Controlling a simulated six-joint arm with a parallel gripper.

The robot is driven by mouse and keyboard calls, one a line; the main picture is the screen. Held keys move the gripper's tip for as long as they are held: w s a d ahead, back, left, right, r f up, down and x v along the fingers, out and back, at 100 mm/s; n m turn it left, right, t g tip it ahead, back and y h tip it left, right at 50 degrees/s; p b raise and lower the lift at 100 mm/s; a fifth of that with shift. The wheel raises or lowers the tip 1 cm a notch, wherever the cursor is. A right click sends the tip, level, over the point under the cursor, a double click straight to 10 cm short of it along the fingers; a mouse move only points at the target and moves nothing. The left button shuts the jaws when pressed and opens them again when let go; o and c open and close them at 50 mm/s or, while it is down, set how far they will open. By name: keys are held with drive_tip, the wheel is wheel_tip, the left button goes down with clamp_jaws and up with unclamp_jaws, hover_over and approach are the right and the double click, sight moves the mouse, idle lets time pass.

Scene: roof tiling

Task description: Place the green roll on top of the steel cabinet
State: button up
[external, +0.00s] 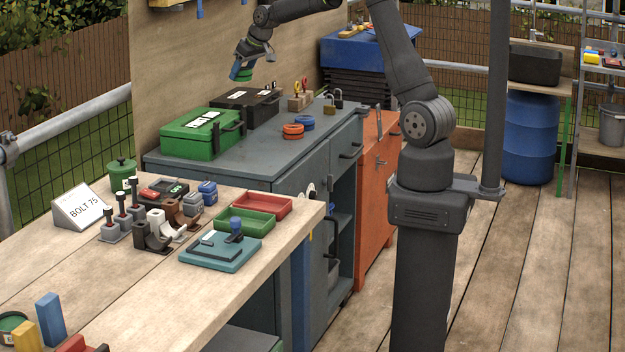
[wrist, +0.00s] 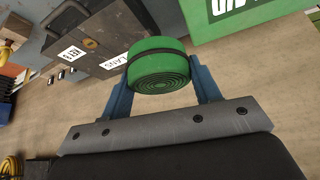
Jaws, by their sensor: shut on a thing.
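My gripper (external: 243,70) is shut on the green roll (external: 241,75) and holds it in the air near the board behind the steel cabinet (external: 255,141). In the wrist view the roll (wrist: 160,66) sits between my two blue fingers, its coiled end facing the camera and a dark band around it. The cabinet is grey-blue. On its top stand a green case (external: 201,134) and a black case (external: 249,106); the roll is above and apart from both.
Red rings (external: 293,131), a blue ring (external: 304,123), padlocks (external: 333,101) and a wooden block with tools (external: 300,101) stand on the cabinet top. Bare top shows in front of the cases. A cluttered wooden bench (external: 120,262) is nearer the camera.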

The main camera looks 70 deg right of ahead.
drive_tip(key=s+d+f+m+g+h, duration=0.1)
drive_tip(key=s+d+m, duration=0.2)
drive_tip(key=s+d, duration=1)
drive_tip(key=s+d+m+h, duration=0.2)
drive_tip(key=s+d+m, duration=0.1)
drive_tip(key=s+d, duration=1)
drive_tip(key=w+a+f, duration=0.2)
drive_tip(key=w+f, duration=0.1)
drive_tip(key=f, duration=0.1)
drive_tip(key=w+a+f, duration=0.2)
drive_tip(key=w+f, duration=0.1)
drive_tip(key=w+a+f, duration=0.2)
drive_tip(key=f, duration=0.2)
drive_tip(key=shift+w+a+f, duration=0.1)
drive_tip(key=shift+w+f, duration=0.25)
drive_tip(key=shift+w, duration=0.05)
drive_tip(key=shift+w+a+f, duration=0.15)
drive_tip(key=shift+w+f, duration=0.15)
drive_tip(key=shift+w, duration=0.05)
drive_tip(key=shift+f, duration=1.85)
